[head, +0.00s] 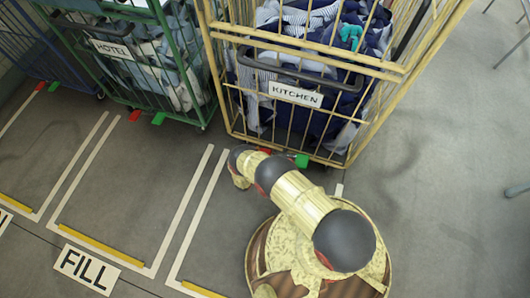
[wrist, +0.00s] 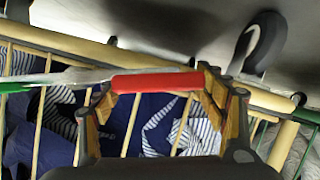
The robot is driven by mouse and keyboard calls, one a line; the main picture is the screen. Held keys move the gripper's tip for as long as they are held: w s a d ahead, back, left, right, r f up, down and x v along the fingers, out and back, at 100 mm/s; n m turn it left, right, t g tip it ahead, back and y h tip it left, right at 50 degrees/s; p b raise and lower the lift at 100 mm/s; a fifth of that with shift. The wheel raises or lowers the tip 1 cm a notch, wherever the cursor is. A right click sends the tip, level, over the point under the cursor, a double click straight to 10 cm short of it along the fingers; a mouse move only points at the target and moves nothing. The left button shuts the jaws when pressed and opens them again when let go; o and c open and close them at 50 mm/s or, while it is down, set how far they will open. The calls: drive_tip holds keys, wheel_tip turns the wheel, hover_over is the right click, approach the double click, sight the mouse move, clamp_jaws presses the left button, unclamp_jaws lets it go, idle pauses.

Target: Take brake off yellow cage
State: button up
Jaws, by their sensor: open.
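The yellow cage (head: 345,122) is a tall wire cage with a KITCHEN sign (head: 295,94). Low on its front is a brake bar with a red pedal (head: 265,151) at left and a green pedal (head: 301,160) at right. My arm partly hides the red pedal in the head view. In the wrist view the red pedal (wrist: 165,81) lies across the space between the fingers of my open gripper (wrist: 157,88). I cannot tell whether the fingers touch it. The green pedal shows at the left edge of the wrist view (wrist: 14,87).
Blue and striped cloth (head: 300,50) fills the yellow cage. A green cage (head: 185,112) with a HOTEL sign and a blue cage (head: 35,62) stand to its left. A caster (wrist: 262,42) shows in the wrist view. Floor with white lines is clear at lower left.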

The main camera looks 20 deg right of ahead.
drive_tip(key=shift+c, duration=1.2)
drive_tip(key=c, duration=1.5)
